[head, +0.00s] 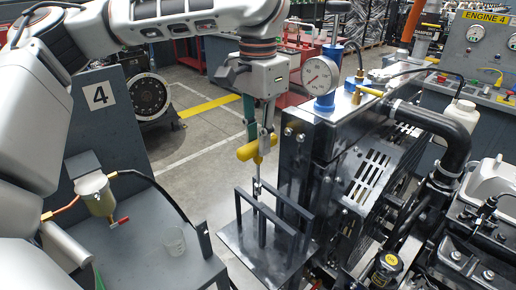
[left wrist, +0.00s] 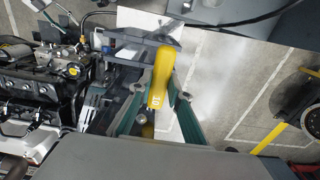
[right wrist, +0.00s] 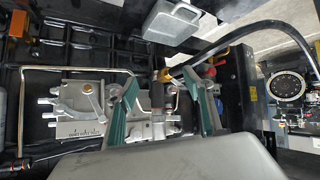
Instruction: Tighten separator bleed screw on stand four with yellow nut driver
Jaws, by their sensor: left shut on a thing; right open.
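The yellow nut driver (head: 250,149) is in my left gripper (head: 262,132), above a black rack (head: 263,212) on a small shelf. Its thin shaft points down between the rack's rails; I cannot tell if it touches them. In the left wrist view, the yellow handle (left wrist: 161,78), marked 10, sits between the fingers of my left gripper (left wrist: 167,95). Stand four (head: 98,97) is at the left with its number plate. The separator (head: 96,194) has a tan bowl and a red tap; its bleed screw is too small to make out. My right gripper (right wrist: 162,105) is open in the right wrist view.
A clear beaker (head: 173,241) stands on stand four's grey top, right of the separator. A blue-bodied gauge (head: 321,77) and a black radiator unit (head: 340,165) stand right of the rack. An engine (head: 480,235) fills the lower right. Floor shows between stand and rack.

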